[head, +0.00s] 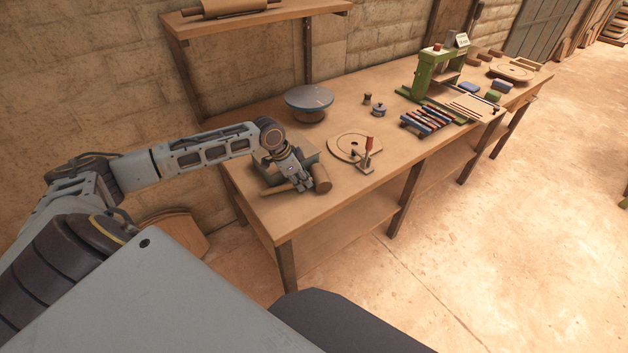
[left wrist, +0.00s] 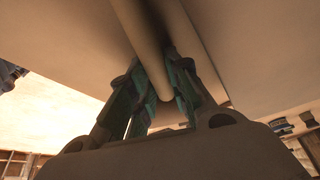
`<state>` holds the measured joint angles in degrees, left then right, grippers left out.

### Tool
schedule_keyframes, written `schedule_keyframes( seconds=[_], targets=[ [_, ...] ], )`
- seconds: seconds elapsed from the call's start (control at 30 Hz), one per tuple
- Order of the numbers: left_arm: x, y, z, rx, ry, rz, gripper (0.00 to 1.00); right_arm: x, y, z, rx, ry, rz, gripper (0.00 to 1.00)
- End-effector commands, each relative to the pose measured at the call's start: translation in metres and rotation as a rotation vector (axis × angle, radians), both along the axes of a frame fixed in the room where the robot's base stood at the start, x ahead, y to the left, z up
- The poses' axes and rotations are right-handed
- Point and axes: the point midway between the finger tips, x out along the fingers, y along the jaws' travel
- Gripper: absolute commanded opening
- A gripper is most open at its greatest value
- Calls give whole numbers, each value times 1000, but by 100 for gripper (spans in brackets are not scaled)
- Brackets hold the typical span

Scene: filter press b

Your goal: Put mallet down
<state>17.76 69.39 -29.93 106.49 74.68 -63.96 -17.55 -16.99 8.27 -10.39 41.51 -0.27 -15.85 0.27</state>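The wooden mallet has a brown cylindrical head (head: 320,179) and a pale handle (head: 279,190). It is at the near left end of the workbench (head: 300,222), low over the top; I cannot tell whether it touches the wood. My left gripper (head: 301,184) points down at the mallet, beside its head. In the left wrist view the green-lined fingers of the left gripper (left wrist: 158,92) are closed around the round handle (left wrist: 146,50), one on each side. The handle's end shows between them. My right gripper is not in view.
A grey-green block (head: 302,153) sits right behind the left gripper. A round wooden disc (head: 346,147) and a red-handled clamp (head: 368,155) stand to its right. A grey turntable (head: 309,99) is farther back. The front strip of the bench is clear.

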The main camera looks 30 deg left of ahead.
Motion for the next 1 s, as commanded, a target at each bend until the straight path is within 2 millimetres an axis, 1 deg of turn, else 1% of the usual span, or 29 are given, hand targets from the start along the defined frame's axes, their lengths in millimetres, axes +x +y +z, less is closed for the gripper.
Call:
schedule_keyframes(
  seconds=[0.3, 0.47, 0.67, 0.83, 1.0],
  targets=[
    [1, 0, 1, 0, -1, 0, 0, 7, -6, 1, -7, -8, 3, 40],
    [1, 0, 7, 0, -3, 0, 0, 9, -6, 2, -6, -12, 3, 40],
    [1, 1, 27, 2, -5, -1, 0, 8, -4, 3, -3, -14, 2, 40],
    [1, 0, 52, 1, -5, -1, 0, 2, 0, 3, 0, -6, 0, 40],
    [1, 0, 76, 0, -4, 1, 0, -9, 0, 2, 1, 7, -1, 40]
  ],
)
